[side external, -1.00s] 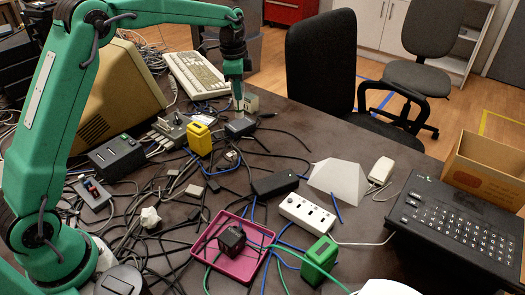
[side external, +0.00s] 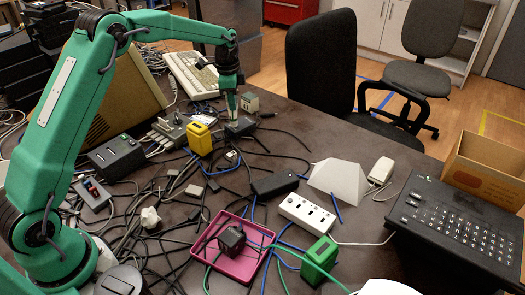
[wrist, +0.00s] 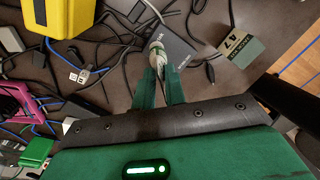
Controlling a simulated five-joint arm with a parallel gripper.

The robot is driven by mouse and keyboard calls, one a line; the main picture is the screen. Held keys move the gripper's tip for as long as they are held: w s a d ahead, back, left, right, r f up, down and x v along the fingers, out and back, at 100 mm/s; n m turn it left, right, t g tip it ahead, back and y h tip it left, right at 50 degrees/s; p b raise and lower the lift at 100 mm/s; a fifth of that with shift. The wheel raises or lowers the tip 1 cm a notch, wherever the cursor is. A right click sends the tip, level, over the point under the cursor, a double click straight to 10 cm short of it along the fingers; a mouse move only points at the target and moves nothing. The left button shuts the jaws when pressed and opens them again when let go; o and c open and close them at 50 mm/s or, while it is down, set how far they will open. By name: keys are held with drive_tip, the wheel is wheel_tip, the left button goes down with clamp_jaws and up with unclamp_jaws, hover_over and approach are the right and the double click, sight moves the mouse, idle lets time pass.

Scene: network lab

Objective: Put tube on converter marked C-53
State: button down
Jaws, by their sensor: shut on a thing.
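In the wrist view, my gripper (wrist: 160,82) is shut on a pale, narrow tube (wrist: 157,46) that sticks out beyond the fingertips. In the side view, my gripper (side external: 232,112) points down over a dark grey, flat converter box (side external: 240,127). In the wrist view, the converter (wrist: 177,40) lies just beyond and right of the fingers, with print too small to read. The tube's far end is at the converter's left edge in that view. I cannot tell whether they touch.
A small pale block (side external: 250,102) marked 47 in the wrist view stands behind the converter. A yellow box (side external: 199,138) stands at its left. Loose cables surround it. A magenta tray (side external: 238,270) holding a dark cube and a green box (side external: 319,262) are nearer the camera.

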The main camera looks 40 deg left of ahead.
sight(232, 120)
drive_tip(key=shift+f, duration=0.35)
drive_tip(key=shift+f, duration=0.15)
drive_tip(key=c, duration=1.5)
unclamp_jaws()
drive_tip(key=shift+o, duration=0.2)
wheel_tip(232, 120, up, 12)
drive_tip(key=s, duration=0.1)
drive_tip(key=shift+s+d+r, duration=0.1)
drive_tip(key=shift+r, duration=0.15)
